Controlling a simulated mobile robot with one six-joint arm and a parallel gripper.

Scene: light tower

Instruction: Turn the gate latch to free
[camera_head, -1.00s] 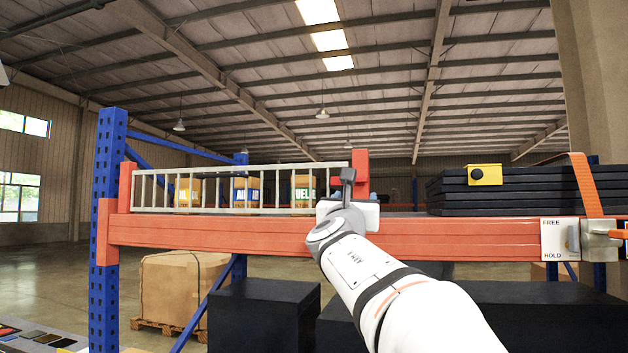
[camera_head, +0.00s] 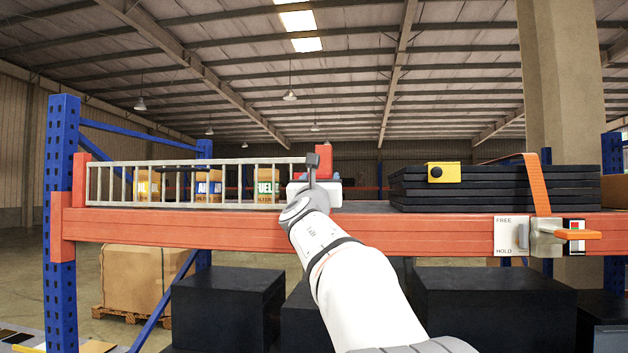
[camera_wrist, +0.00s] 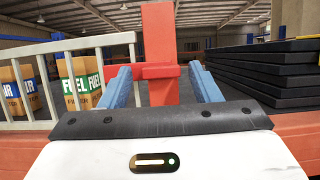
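The pale barred gate (camera_head: 200,163) stands along the left part of the orange shelf beam. A red upright post (camera_head: 324,160) stands at its right end. In the wrist view the post (camera_wrist: 158,30) carries a short red crossbar (camera_wrist: 156,71), which may be the latch. My gripper (camera_wrist: 160,72) is open, its two blue fingers on either side of the crossbar; I cannot tell whether they touch it. In the head view my wrist hides most of the fingers. A FREE/HOLD plate (camera_head: 505,236) with a small grey lever (camera_head: 522,236) is on the beam at right.
Filter boxes (camera_head: 208,185) stand behind the gate. Black boxes (camera_head: 228,305) are below the beam.

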